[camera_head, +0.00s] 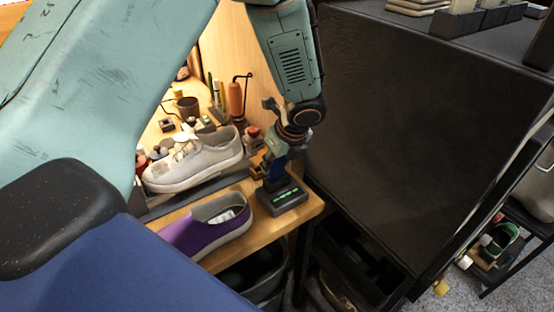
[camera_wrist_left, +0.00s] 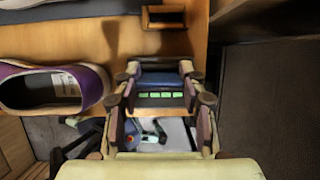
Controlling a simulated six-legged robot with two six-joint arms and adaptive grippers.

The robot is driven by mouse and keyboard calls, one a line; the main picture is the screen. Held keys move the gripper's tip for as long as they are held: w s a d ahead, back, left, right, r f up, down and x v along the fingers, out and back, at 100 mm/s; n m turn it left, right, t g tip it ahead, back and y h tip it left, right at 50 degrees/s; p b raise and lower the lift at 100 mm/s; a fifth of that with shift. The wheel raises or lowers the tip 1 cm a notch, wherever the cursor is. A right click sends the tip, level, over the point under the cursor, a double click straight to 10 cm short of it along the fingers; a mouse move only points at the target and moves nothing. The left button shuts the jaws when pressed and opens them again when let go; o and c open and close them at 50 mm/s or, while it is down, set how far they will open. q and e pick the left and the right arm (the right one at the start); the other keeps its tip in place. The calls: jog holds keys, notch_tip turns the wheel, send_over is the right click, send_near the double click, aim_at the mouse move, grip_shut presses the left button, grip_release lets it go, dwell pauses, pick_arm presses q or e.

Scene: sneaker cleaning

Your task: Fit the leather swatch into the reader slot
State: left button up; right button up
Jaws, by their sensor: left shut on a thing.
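The reader (camera_head: 283,199) is a dark box with a lit green strip on its front, standing on the wooden bench's right corner. My left gripper (camera_head: 275,166) points down just above it, shut on a blue leather swatch (camera_head: 278,172). The swatch hangs between the fingers, its lower edge at the reader's top; I cannot tell whether it is inside the slot, which is hidden. In the left wrist view the gripper (camera_wrist_left: 158,76) straddles the blue swatch (camera_wrist_left: 160,79), and the reader's green bars (camera_wrist_left: 160,95) show just below it. My right gripper is not in view.
A purple shoe (camera_head: 208,226) lies left of the reader, and a white sneaker (camera_head: 193,160) stands behind it. Brushes and small pots (camera_head: 188,106) crowd the back. A large dark panel (camera_head: 405,130) rises at the right. The bench's edge (camera_head: 312,212) is close to the reader.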

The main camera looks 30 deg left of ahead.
pick_arm(q)
jog(key=shift+f+b, duration=0.3)
jog(key=shift+f, duration=0.15)
jog(key=o, duration=0.9)
jog(key=v, duration=1.2)
